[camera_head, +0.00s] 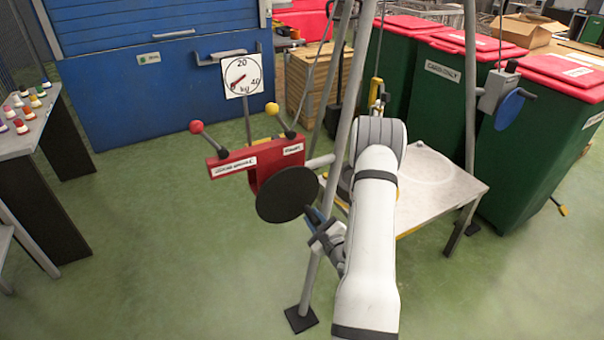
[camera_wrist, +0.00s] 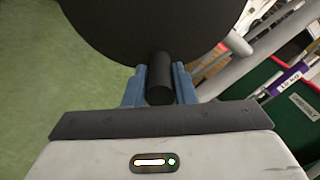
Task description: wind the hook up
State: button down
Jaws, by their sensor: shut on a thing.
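A large black disc (camera_head: 287,195) is mounted at the red bracket (camera_head: 262,168) on the tripod frame. A short black handle peg stands out from it in the wrist view (camera_wrist: 160,77). My gripper (camera_head: 318,225) is at the disc's lower right, and its blue fingers close on both sides of the peg in the wrist view (camera_wrist: 159,88). A yellow and dark piece (camera_head: 378,93), which looks like the hook, hangs on a thin line behind my arm. Its lower part is hidden by my arm.
Two levers with a red knob (camera_head: 196,127) and a yellow knob (camera_head: 272,108) rise from the bracket. A kg dial (camera_head: 241,76) stands behind. A grey box with a blue disc (camera_head: 509,107) is on the right tripod leg. A metal table (camera_head: 440,180) stands right.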

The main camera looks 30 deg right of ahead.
jog(key=shift+a+f+m, duration=0.65)
jog(key=shift+a+m, duration=0.25)
jog(key=shift+m, duration=0.3)
jog(key=c, duration=1)
grip_release()
jog(key=shift+d+r, duration=0.1)
jog(key=s+b, duration=0.1)
jog(key=s, duration=0.7)
jog(key=shift+d, duration=0.1)
